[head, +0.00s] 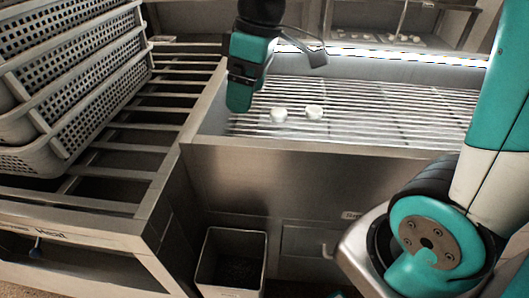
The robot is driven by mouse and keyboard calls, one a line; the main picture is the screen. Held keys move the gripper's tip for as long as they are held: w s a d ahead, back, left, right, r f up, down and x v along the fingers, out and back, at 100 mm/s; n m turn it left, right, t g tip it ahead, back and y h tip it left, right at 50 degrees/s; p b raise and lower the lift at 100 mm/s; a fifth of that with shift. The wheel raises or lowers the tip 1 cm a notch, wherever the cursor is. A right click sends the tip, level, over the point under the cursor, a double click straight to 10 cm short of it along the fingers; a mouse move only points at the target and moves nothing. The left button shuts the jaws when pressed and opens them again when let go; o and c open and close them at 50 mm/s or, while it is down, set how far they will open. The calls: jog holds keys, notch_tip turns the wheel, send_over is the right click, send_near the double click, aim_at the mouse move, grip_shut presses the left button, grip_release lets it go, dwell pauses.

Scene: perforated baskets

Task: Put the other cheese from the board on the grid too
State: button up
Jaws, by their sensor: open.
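Two small white round pieces, which look like the cheeses, lie on the metal grid (390,115). The left cheese (279,114) and the right cheese (313,111) are close together but apart, near the grid's front left part. My gripper (310,50) is at the top middle, above the grid's back left edge, up and behind the cheeses in the picture. It is open and I see nothing held in it. Its fingers are small and partly hidden by my teal wrist. I cannot make out a board in this view.
Stacked grey perforated baskets (75,80) stand at the left on a slatted rack (140,130). A metal front wall (300,180) borders the grid. An open bin (232,262) stands below it. The grid's right part is clear. My arm covers the right edge.

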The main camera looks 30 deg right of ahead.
jog(key=s+a+m, duration=0.1)
jog(key=s+a, duration=0.2)
jog(key=s, duration=0.4)
jog(key=s+a+m+y, duration=0.1)
jog(key=s+a, duration=0.2)
jog(key=s, duration=0.5)
jog(key=shift+f+y, duration=0.3)
jog(key=shift+f, duration=0.15)
jog(key=shift+s, duration=0.1)
